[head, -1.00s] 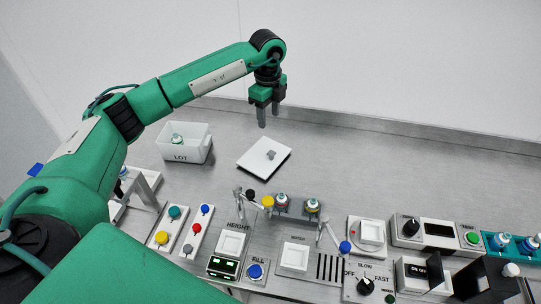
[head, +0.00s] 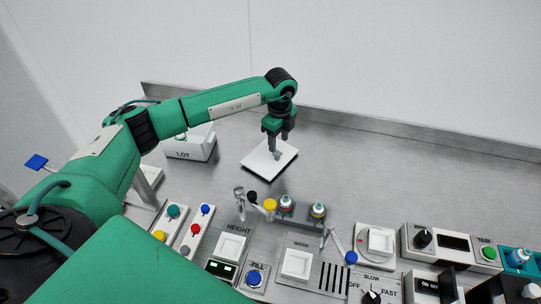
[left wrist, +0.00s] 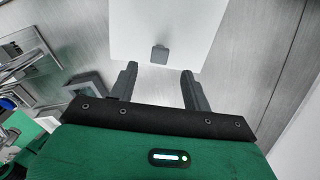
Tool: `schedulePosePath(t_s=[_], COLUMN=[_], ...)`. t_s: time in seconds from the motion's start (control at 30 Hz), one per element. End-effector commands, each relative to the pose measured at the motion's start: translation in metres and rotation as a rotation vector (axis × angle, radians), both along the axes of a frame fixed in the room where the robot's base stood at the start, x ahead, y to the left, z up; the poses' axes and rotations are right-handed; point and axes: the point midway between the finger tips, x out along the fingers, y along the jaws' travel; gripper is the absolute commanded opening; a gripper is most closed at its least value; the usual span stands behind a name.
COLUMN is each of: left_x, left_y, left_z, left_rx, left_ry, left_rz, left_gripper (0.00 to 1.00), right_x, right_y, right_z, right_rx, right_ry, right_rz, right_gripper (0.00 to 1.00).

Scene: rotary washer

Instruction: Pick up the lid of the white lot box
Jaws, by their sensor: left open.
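The lid (head: 258,163) is a flat white square plate lying on the grey bench, off the white lot box (head: 184,153) and to its right. In the left wrist view the lid (left wrist: 165,22) fills the top middle, and its small grey knob (left wrist: 159,54) stands up near the lower edge. My left gripper (head: 278,153) points down over the lid. Its open fingers (left wrist: 159,72) lie on either side of the knob's line, with the knob just beyond the tips in that view. I cannot tell the exact height above the lid. My right gripper is not in view.
In front of the lid are vials (head: 286,203) in a rack, a yellow knob (head: 270,208) and panels with buttons and switches. More controls (head: 452,242) stand at the right. The bench right of the lid is clear up to the back ledge.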

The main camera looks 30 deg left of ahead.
Motion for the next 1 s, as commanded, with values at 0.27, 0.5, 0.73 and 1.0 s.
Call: schedulePosePath(t_s=[0.27, 0.5, 0.73, 1.0], left_x=[-0.001, -0.001, 0.000, 0.000], left_y=[-0.001, -0.001, 0.000, 0.000], left_z=[-0.026, -0.053, -0.055, -0.054], left_rx=[0.001, 0.000, 0.000, 0.000], left_ry=[0.004, 0.000, 0.000, 0.000], left_rz=[0.000, 0.000, 0.000, 0.000], left_gripper=[0.49, 0.49, 0.47, 0.00], right_x=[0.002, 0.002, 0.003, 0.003], right_y=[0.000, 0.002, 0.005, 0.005], right_z=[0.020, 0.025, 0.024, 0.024], right_rx=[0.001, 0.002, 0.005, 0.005], right_ry=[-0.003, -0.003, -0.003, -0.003], right_rz=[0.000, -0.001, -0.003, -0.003], right_gripper=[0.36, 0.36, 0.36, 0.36])
